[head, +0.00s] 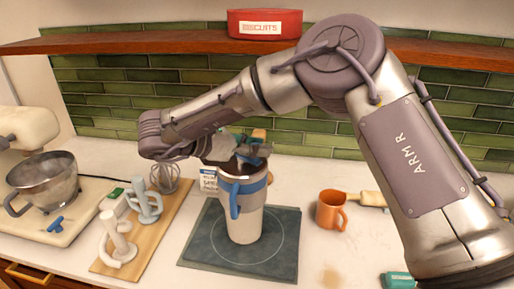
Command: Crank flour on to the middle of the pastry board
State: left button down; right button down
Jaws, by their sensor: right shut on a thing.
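The pastry board (199,243) is a dark grey square slab with a thin circle drawn on it. A tall pale flour sifter (243,218) with a blue band and a blue side handle (234,205) is upright over the circle; its base appears to rest on the board. The fingers partly hide the crank and the sifter's opening. No flour shows on the visible board. My left gripper is not in view.
Left of the board, a wooden board (171,214) holds a whisk (164,178) and pale attachments (118,245). A stand mixer with a metal bowl (43,180) is at far left. An orange mug (331,209) and a rolling pin (371,198) are right. A shelf (150,42) runs above.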

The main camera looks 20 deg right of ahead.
jog(key=shift+a+f, duration=0.1)
jog(key=shift+f, duration=0.1)
jog(key=c, duration=0.8)
grip_release()
jog(key=shift+r, duration=0.1)
jog(key=shift+c, duration=0.2)
jog(key=w+v, duration=0.1)
jog(key=v, duration=1.1)
jog(key=shift+s, duration=0.45)
jog(key=shift+r, duration=0.1)
